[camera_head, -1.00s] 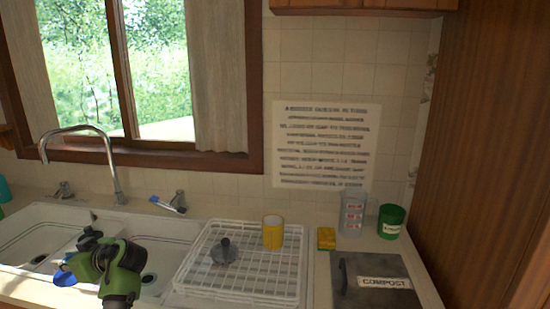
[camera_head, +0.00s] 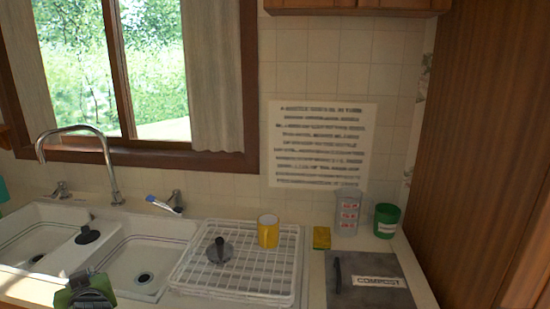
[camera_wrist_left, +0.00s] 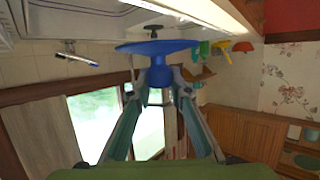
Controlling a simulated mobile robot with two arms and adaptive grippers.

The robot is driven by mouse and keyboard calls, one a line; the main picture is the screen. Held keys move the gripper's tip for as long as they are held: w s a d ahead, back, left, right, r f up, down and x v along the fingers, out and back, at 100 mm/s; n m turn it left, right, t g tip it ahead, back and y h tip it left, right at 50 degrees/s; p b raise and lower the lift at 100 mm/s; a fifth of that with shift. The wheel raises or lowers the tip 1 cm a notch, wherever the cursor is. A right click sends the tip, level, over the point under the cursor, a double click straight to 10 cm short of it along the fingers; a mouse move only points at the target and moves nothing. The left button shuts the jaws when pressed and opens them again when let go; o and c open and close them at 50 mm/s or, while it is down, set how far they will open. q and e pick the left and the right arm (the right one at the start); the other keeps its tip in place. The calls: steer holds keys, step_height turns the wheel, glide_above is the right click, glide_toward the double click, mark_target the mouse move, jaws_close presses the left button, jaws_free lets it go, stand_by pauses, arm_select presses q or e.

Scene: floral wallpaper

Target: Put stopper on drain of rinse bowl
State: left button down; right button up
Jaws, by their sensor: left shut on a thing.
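My left gripper (camera_head: 85,292) is at the bottom edge of the head view, in front of the sink. In the left wrist view, its fingers (camera_wrist_left: 160,78) are shut on a blue stopper (camera_wrist_left: 155,47) with a wide disc. The right-hand sink bowl (camera_head: 175,228) has a dark drain (camera_head: 145,278), uncovered. The left-hand bowl (camera_head: 28,228) has another drain (camera_head: 37,259). I cannot tell which is the rinse bowl. My right gripper is not in view.
A white drying rack (camera_head: 240,282) right of the sink holds a grey stopper-like thing (camera_head: 219,250) and a yellow mug (camera_head: 268,231). A compost bin lid (camera_head: 368,270) is at right.

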arm_select(q)
steer(key=s+d+m+g+h, duration=0.1)
steer(key=s+d+m+h, duration=0.7)
steer(key=d, duration=0.5)
steer(key=s+d+m+g+h, duration=0.1)
steer(key=s+d+m+h, duration=0.8)
steer(key=d+m+h, duration=0.2)
steer(key=shift+d+r+h, duration=0.25)
steer(key=shift+d+h, duration=0.55)
steer(key=shift+d, duration=0.1)
steer(key=shift+a+r, duration=0.1)
steer(key=shift+r, duration=0.05)
steer(key=shift+f, duration=0.45)
